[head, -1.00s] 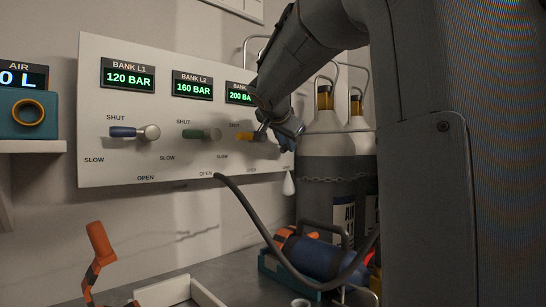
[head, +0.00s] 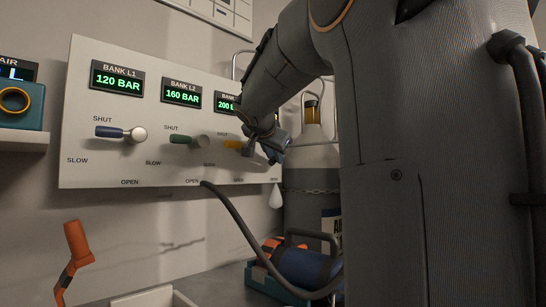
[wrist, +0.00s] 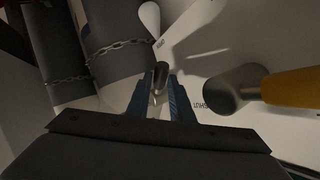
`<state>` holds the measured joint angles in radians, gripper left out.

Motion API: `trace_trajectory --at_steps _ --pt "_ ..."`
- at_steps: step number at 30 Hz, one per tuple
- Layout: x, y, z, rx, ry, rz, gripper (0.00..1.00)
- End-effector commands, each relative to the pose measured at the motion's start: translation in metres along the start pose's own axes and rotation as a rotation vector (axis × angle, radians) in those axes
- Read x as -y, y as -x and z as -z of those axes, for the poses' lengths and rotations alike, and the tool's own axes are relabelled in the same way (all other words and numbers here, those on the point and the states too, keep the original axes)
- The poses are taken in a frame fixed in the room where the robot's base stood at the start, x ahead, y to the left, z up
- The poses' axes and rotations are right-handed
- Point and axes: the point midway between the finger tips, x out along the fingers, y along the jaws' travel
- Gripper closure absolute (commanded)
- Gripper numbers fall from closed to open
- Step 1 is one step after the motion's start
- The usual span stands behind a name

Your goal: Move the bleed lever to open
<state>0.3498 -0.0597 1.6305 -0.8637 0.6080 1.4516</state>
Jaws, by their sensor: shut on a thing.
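My gripper (head: 274,152) is at the right end of the white valve panel (head: 110,165), past the yellow-handled lever. In the wrist view my gripper (wrist: 158,92) is shut on a small grey metal piece (wrist: 161,74), which appears to be the bleed lever. Only its end shows between the blue fingers; its base and exact angle are hidden. In the head view my gripper covers it. A label reading SHUT is beside the fingers in the wrist view. A white drop-shaped piece (head: 276,196) is below the gripper at the panel's lower edge; it also shows in the wrist view (wrist: 149,18).
Blue (head: 109,132), green (head: 181,139) and yellow (head: 232,144) bank levers point left from their hubs. The yellow one (wrist: 292,88) is close beside my fingers. Chained grey cylinders (wrist: 112,25) stand right of the panel. A dark hose (head: 235,220) hangs below.

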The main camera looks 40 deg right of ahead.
Motion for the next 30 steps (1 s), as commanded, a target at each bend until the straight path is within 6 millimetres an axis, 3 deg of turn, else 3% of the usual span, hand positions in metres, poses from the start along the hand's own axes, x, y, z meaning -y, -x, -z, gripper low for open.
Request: trace_trajectory --at_steps 3,4,7,17,30 --pt "-0.002 -0.001 -0.002 0.003 0.001 -0.006 1.00" --pt "-0.002 -0.001 -0.002 0.003 0.001 -0.006 0.75" --pt "-0.001 -0.001 -0.001 0.002 0.001 -0.004 0.61" --pt "0.001 0.004 -0.001 0.001 0.001 0.001 0.61" --pt "0.000 0.066 -0.001 0.001 0.001 0.000 0.61"
